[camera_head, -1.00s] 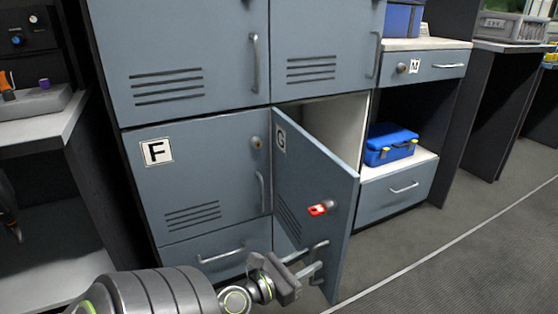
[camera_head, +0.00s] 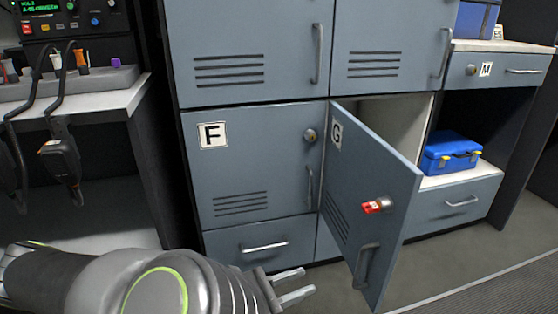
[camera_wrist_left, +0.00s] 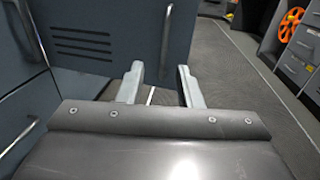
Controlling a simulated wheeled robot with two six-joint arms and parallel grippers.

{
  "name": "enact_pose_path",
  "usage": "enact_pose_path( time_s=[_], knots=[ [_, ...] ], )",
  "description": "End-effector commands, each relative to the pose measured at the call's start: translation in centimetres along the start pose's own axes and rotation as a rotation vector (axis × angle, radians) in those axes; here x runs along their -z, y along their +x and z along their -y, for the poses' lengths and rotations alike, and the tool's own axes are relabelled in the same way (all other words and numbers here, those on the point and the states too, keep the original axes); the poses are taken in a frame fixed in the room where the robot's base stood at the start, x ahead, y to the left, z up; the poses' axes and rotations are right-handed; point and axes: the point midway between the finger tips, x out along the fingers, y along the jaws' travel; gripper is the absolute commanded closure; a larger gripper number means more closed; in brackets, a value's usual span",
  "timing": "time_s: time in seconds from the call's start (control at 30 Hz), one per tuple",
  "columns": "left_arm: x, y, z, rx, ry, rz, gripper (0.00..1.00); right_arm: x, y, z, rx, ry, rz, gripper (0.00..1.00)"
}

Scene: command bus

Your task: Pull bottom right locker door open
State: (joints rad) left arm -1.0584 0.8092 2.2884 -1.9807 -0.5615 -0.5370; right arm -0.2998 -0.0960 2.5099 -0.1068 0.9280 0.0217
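The bottom right locker door, labelled G (camera_head: 370,190), stands swung wide open, its light interior showing behind it. A red key tag (camera_head: 376,206) sits at its lock, and its handle (camera_head: 368,268) is low on the door. My left gripper (camera_head: 296,284) is open and empty, left of the handle and apart from it. In the left wrist view, its two fingers (camera_wrist_left: 158,85) are spread with floor between them, and a grey-blue door with a vent (camera_wrist_left: 110,40) is just beyond. My right gripper is not in view.
Closed locker F (camera_head: 250,165) is left of the open door, with a closed drawer (camera_head: 262,245) below it. A blue case (camera_head: 452,152) sits on the shelf at right. Open floor (camera_head: 450,265) lies right of the door.

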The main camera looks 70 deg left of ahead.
Motion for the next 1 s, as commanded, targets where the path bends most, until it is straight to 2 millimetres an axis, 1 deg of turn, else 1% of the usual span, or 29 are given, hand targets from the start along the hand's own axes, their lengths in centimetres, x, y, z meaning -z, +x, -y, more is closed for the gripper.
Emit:
enact_pose_path(
  time_s=[0.03,0.07,0.1,0.23,0.4,0.57,1.0],
  knots=[
    [0.2,-0.9,0.0,0.000,0.001,-0.005,0.68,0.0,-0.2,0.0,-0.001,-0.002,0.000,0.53],
    [0.1,-1.4,0.0,0.001,0.000,-0.005,0.68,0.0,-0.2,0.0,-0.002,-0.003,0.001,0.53],
    [-0.2,-1.7,-0.1,-0.003,0.000,-0.001,0.68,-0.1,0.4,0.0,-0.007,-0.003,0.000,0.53],
    [-0.2,-2.8,-0.1,-0.004,0.001,0.001,0.68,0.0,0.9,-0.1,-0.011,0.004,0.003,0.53],
    [-0.1,-3.7,-0.1,-0.002,0.000,0.000,0.68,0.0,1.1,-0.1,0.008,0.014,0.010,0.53],
    [-0.1,-4.0,-0.1,0.000,0.000,0.001,0.68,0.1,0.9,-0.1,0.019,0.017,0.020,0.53],
    [0.0,-3.9,-0.1,0.000,0.000,0.001,0.68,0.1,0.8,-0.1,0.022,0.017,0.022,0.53]
  ],
)
